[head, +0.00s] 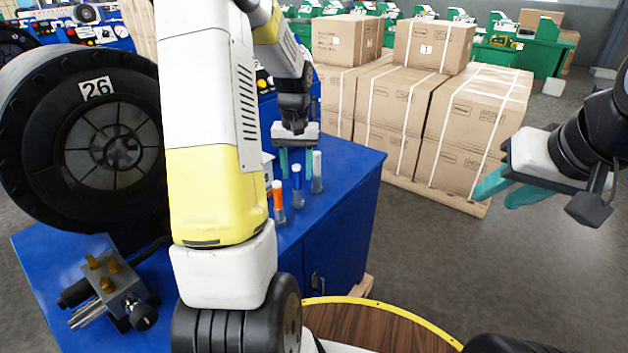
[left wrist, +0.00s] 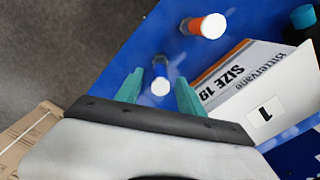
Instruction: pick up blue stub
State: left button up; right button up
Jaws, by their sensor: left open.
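The blue stub (head: 297,185), a clear-bottomed piece with a blue band and white top, stands upright on the blue bench between an orange stub (head: 278,202) and a grey-white stub (head: 317,172). My left gripper (head: 297,172) is open with its teal fingers pointing down at the blue stub. In the left wrist view a white-topped stub (left wrist: 160,87), seemingly the blue one, appears between the open fingertips (left wrist: 160,86); contact cannot be told. The orange stub (left wrist: 207,26) stands beyond it. My right gripper (head: 495,192) is open and empty, off to the right.
A labelled box (left wrist: 248,85) lies on the bench near the stubs. A large black reel (head: 50,150) and a metal fixture (head: 110,290) occupy the bench's left side. Stacked cartons (head: 425,110) stand on a pallet behind.

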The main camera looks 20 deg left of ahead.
aim_at(297, 187)
pick_arm(q)
notch_tip(297, 187, down, 2)
jog(key=shift+f, duration=0.2)
grip_shut()
dwell(1.4)
